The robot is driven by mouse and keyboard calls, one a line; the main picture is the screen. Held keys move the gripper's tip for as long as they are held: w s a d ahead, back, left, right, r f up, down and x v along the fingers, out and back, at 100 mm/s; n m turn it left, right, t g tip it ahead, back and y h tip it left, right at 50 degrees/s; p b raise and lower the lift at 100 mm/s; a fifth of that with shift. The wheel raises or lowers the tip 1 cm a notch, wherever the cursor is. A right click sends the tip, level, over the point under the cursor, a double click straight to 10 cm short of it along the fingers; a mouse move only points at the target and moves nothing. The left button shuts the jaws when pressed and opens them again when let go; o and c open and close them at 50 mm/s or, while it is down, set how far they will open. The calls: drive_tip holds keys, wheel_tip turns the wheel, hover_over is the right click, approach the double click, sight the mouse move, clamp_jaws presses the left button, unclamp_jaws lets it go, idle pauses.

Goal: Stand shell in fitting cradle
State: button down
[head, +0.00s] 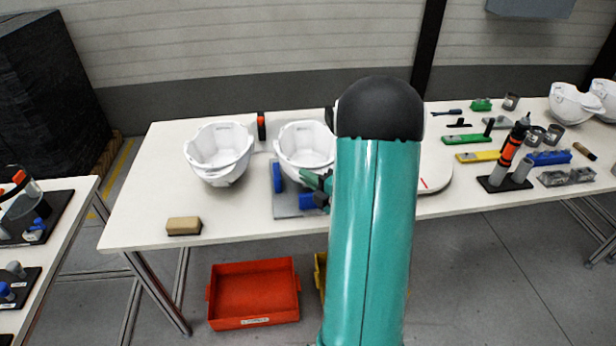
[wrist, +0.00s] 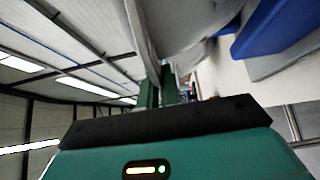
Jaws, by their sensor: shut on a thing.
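A white helmet shell (head: 303,140) is at the middle of the table, open side up, above or on a grey plate with blue blocks, a cradle (head: 287,204). I cannot tell whether the shell touches the blocks. My gripper (head: 319,181) is at the shell's lower right, its green fingers shut on the shell's edge. My arm hides part of the shell and the cradle's right side. In the wrist view the fingers (wrist: 166,92) meet the pale shell (wrist: 182,22), and a blue block (wrist: 275,35) shows beside it. Another white shell (head: 219,170) stands to the left.
A tan block (head: 184,226) lies at the table's front left. An orange-and-black tool (head: 261,127) is behind the shells. A red bin (head: 254,292) is on the floor. Tools and more white shells (head: 573,104) crowd the table's right.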

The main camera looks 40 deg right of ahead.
drive_tip(key=shift+f, duration=0.75)
drive_tip(key=c, duration=1.5)
unclamp_jaws()
drive_tip(key=shift+f, duration=0.1)
drive_tip(key=s, duration=1.3)
drive_tip(key=shift+s+d, duration=0.4)
